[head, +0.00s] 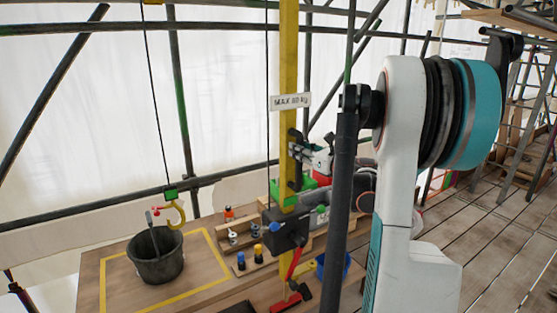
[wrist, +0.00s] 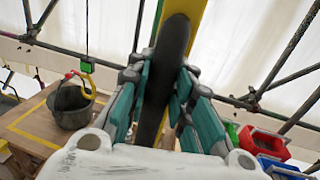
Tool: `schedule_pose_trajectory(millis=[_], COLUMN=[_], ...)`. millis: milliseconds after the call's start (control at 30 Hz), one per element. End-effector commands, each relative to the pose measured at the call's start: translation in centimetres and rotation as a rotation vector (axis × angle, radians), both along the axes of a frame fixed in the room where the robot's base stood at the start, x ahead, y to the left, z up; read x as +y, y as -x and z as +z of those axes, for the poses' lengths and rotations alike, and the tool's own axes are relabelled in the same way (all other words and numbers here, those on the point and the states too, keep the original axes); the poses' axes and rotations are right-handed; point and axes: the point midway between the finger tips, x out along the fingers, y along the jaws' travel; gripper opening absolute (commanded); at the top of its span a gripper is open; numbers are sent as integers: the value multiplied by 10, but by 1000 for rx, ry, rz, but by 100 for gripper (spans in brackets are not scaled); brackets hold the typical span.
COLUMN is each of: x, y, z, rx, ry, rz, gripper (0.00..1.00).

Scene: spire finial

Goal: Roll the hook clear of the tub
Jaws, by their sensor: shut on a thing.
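The dark tub (head: 155,258) stands on the wooden deck inside a yellow outline at the lower left. The yellow hook (head: 178,214) hangs on a dark line under a green block, over the tub's right rim. I cannot tell whether it touches the tub or its handle. In the wrist view the hook (wrist: 88,86) shows beside the tub (wrist: 68,108) at left. My gripper (head: 308,157) is at the yellow post, shut on a thick black handle (wrist: 168,75) that stands along the post. Its fingers lie on both sides of the handle, which hides part of the post.
The yellow post (head: 289,60) carries a "MAX 80 kg" sign (head: 290,101) and a dark box (head: 284,228) with a red lever. Red (wrist: 262,145) and blue bins lie to the right. Scaffold poles surround the deck.

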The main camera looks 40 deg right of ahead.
Motion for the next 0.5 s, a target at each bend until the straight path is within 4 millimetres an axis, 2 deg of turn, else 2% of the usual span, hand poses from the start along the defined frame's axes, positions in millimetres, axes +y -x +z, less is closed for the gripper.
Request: schedule_pose_trajectory(millis=[33,200,400,500], x=[-16,-55,-86,-93], y=[5,14,22,23], z=[-3,-3,-2,-2], rx=[0,1,1,1], ry=[-1,-1,-1,-1], rz=[-4,0,1,3], gripper=[0,0,0,0])
